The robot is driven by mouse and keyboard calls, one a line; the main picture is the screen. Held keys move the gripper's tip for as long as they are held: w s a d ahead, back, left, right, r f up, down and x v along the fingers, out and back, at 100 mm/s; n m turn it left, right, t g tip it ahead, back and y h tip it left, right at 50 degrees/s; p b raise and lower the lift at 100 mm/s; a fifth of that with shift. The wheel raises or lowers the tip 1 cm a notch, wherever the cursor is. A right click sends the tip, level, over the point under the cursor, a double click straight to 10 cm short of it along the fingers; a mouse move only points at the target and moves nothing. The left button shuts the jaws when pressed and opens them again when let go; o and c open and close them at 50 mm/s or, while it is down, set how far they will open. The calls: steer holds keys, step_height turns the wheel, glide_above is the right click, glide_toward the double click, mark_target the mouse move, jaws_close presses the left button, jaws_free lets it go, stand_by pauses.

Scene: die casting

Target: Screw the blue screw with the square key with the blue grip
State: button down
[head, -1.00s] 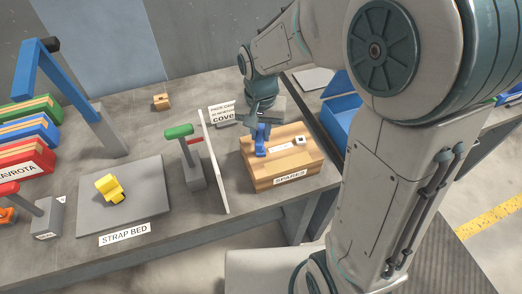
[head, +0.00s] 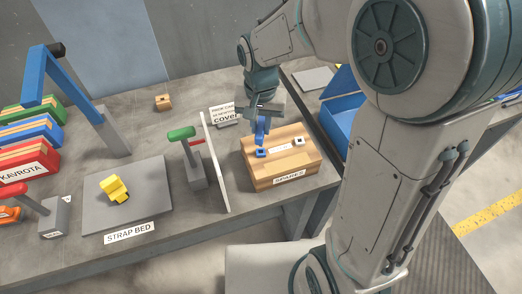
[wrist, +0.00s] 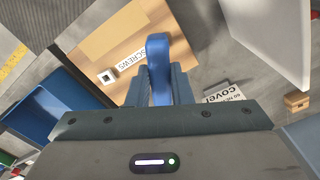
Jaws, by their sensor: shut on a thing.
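My gripper (head: 264,112) is shut on a blue key (head: 262,128), which hangs upright over the left part of a wooden block labelled SPARES. In the wrist view, the blue grip (wrist: 158,65) sits between the two fingers (wrist: 158,88). A small blue square piece with a dark centre (head: 261,152) is on the block's top, just below the key. It may be the blue screw. I cannot tell if the key's lower end touches the block. The blue piece is hidden in the wrist view.
The SPARES block (head: 302,167) also bears a white square piece (head: 298,142) and a SCREWS label. A thin white panel (head: 214,165) stands to its left. A blue bin (head: 340,118) is at right. A yellow part (head: 114,187) lies on the grey strap bed (head: 150,210).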

steer(key=shift+r+p, duration=1.55)
steer(key=shift+r, duration=0.75)
steer(key=shift+f, duration=0.1)
